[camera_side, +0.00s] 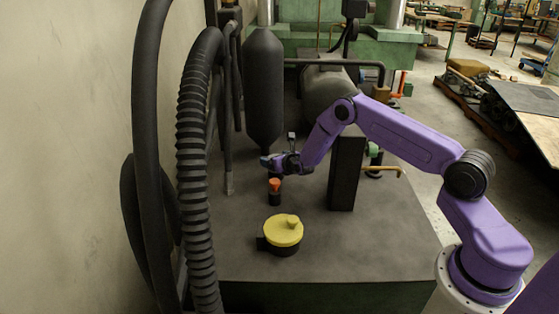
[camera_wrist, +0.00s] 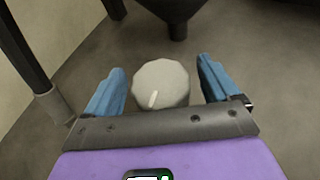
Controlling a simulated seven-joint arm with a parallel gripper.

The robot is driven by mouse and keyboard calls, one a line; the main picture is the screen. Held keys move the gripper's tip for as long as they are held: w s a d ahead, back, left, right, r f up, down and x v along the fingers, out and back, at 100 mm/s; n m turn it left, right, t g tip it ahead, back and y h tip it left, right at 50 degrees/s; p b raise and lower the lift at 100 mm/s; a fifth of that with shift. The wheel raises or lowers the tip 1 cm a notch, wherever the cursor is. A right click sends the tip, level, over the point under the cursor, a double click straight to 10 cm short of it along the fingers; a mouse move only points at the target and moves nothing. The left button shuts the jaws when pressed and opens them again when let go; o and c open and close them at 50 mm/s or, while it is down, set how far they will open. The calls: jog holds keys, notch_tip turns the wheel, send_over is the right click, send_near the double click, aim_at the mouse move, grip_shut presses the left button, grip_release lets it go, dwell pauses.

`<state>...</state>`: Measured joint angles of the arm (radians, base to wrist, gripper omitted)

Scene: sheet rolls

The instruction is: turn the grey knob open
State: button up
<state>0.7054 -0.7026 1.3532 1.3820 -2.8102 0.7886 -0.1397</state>
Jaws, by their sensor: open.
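The grey knob (camera_wrist: 160,84) shows in the wrist view as a round, many-sided cap. A white pointer mark on it runs toward the lower left. My gripper (camera_wrist: 160,76) is open, with one blue finger on each side of the knob and a visible gap on both sides. I cannot tell how far the fingertips are above it. In the side view my gripper (camera_side: 269,162) is over the back part of the grey table (camera_side: 315,245). I cannot make out the grey knob there.
An orange-topped black fitting (camera_side: 275,190) stands just in front of my gripper. A yellow-lidded round pot (camera_side: 284,231) is nearer the camera. A black block (camera_side: 346,173) stands to the right. A dark hanging vessel (camera_side: 264,90) is behind, and thick hoses (camera_side: 195,170) are at left.

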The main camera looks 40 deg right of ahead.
jog(key=v, duration=1.7)
jog(key=shift+s+r, duration=0.15)
jog(key=shift+r, duration=0.05)
jog(key=shift+d, duration=0.1)
notch_tip(320, 180, up, 27)
jog(key=a+f+m+g+y, duration=0.1)
jog(key=a+f+m+y, duration=0.1)
jog(key=m, duration=1.1)
jog(key=a+f+m+g+y, duration=0.1)
jog(key=a+f+m, duration=0.15)
jog(key=m, duration=0.95)
jog(key=d+r+m+t+h, duration=0.2)
jog(key=d+r+m+h, duration=0.15)
jog(key=m, duration=0.75)
notch_tip(320, 180, down, 26)
jog(key=shift+y, duration=0.35)
jog(key=x, duration=1.1)
jog(key=d+x, duration=0.1)
jog(key=x, duration=0.5)
jog(key=shift+f, duration=0.2)
